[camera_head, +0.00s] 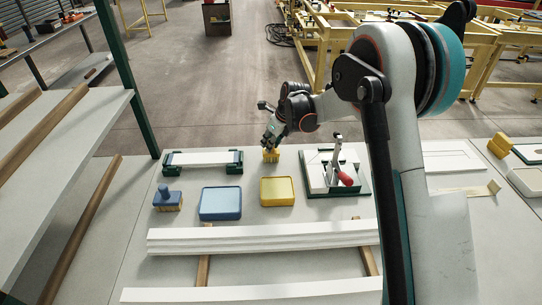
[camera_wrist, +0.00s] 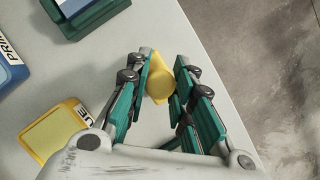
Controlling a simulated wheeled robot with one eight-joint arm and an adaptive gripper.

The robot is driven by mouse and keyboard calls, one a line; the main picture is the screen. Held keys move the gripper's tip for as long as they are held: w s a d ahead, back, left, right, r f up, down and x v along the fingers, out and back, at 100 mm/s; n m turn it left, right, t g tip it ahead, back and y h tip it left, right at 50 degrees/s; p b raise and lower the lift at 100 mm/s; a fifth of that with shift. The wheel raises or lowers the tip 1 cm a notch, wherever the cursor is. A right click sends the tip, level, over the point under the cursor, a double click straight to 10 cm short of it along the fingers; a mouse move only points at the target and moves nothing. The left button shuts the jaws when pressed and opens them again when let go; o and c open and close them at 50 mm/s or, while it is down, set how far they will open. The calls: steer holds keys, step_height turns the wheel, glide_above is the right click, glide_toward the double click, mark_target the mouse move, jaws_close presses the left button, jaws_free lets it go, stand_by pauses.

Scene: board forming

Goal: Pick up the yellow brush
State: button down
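The yellow brush (camera_head: 271,156) stands at the far edge of the table in the head view, partly hidden by my gripper (camera_head: 269,143) just above it. In the wrist view the yellow brush (camera_wrist: 159,80) shows from above, its round knob between the two green finger pads of my gripper (camera_wrist: 163,82). The fingers are open around the knob. A narrow gap shows on the right side of the knob; on the left the pad is very close, and I cannot tell whether it touches.
A yellow tray (camera_head: 278,191), a blue tray (camera_head: 220,203) and a blue brush (camera_head: 168,199) stand nearer on the table. A green-ended fixture (camera_head: 202,161) lies left and a red-handled clamp (camera_head: 344,178) right. White boards (camera_head: 262,237) lie in front. The table's far edge is close.

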steer(key=shift+r, duration=0.1)
stand_by(0.3)
step_height(320, 180, up, 20)
steer(key=p, duration=0.4)
steer(key=c, duration=2)
jaws_free()
steer(key=c, duration=0.3)
